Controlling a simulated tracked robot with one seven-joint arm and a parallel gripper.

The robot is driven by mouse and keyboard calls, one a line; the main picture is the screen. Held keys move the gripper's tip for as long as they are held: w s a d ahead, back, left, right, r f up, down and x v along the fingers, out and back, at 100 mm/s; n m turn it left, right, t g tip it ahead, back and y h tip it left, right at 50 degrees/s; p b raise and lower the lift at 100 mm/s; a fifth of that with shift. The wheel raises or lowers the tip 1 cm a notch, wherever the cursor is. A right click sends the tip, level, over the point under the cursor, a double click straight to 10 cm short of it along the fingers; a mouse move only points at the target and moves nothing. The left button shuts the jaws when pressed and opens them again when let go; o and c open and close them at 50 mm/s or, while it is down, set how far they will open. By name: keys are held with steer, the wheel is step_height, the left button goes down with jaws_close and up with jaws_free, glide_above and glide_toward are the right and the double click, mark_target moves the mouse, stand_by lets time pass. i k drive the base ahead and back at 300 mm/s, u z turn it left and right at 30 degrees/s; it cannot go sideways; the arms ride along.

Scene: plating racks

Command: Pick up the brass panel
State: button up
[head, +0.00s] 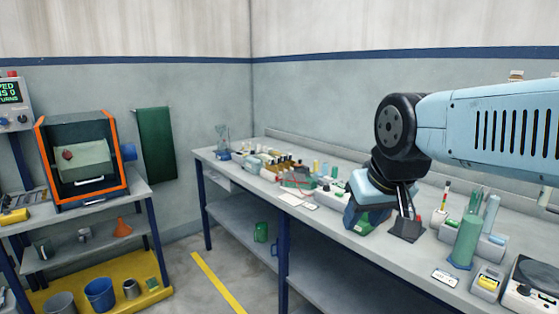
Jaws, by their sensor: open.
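My gripper (384,226) hangs from the end of my light blue arm, over the long workbench (405,270) on the right. Its fingers point down and are apart, and I see nothing held between them. I cannot pick out the brass panel for certain in this view. My gripper and wrist hide part of the bench top behind them.
Small bottles and racks crowd the bench's back left. A green cylinder (466,243), a small yellow-topped device (488,282) and a scale-like device (535,280) stand right of my gripper. An orange-framed cabinet (122,160) stands left. A yellow stripe (218,282) crosses open floor.

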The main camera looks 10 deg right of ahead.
mark_target(283, 161)
steer(key=u, duration=0.5)
steer(key=k, duration=1.15)
steer(key=u, duration=0.8)
steer(key=i, duration=2.45)
steer(key=z, duration=0.6)
steer(key=i, duration=1.05)
steer(key=z, duration=1.2)
steer(key=i, duration=0.9)
steer(key=z, duration=0.65)
